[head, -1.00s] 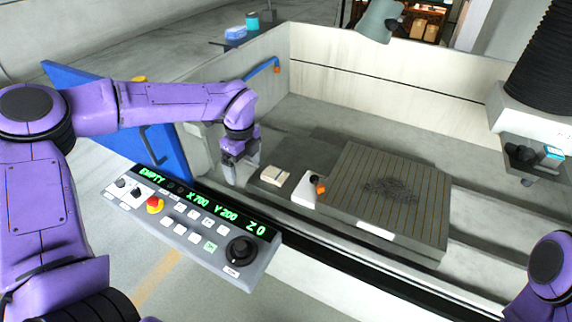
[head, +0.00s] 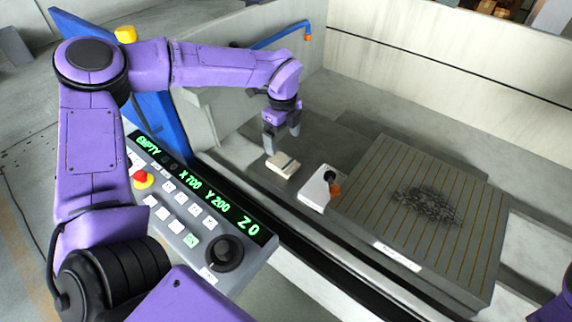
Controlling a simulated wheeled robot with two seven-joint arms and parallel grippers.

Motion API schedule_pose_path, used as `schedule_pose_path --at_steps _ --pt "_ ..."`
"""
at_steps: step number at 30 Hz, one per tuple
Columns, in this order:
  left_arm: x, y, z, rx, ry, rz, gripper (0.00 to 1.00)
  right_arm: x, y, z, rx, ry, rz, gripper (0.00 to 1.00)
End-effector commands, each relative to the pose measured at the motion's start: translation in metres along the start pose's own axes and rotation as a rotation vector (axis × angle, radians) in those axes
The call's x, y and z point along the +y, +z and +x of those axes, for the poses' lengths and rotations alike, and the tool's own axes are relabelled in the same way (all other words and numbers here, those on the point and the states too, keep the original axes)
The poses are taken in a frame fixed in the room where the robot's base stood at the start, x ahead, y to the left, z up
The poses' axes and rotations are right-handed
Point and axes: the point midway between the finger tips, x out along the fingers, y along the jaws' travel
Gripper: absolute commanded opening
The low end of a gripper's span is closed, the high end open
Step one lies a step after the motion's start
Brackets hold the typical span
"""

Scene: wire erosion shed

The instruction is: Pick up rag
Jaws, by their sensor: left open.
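The rag (head: 283,165) is a small folded cream cloth. It lies flat on the grey ledge inside the machine tank, left of the slotted table. My left gripper (head: 282,146) points down with its fingers apart and nothing between them. Its fingertips appear just above and behind the rag in the head view; I cannot tell whether they touch it. My right gripper is out of view; only a bit of purple arm shows at the lower right.
The slotted table (head: 455,182) bears a dark pile of swarf (head: 425,205). The control panel (head: 205,215) is in front. The tank wall (head: 375,75) rises behind.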

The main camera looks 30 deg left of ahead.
Motion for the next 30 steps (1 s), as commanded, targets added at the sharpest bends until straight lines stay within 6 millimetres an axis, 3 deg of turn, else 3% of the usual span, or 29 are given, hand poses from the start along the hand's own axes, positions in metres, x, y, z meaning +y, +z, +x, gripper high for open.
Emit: schedule_pose_path --at_steps 15,23,24,29,30 --pt "0.004 0.001 0.080 0.000 0.005 -0.004 0.94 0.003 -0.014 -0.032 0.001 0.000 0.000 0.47" --pt "0.003 0.001 0.091 0.000 0.000 -0.005 0.94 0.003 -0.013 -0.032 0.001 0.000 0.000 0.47" --pt "0.003 0.001 0.091 0.000 0.000 -0.005 0.90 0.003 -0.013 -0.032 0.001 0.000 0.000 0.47" --pt "0.003 0.001 0.090 0.000 0.001 -0.005 0.38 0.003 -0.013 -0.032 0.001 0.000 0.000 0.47" --pt "0.003 0.001 0.090 0.000 0.001 -0.004 0.34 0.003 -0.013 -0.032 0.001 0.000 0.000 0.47"
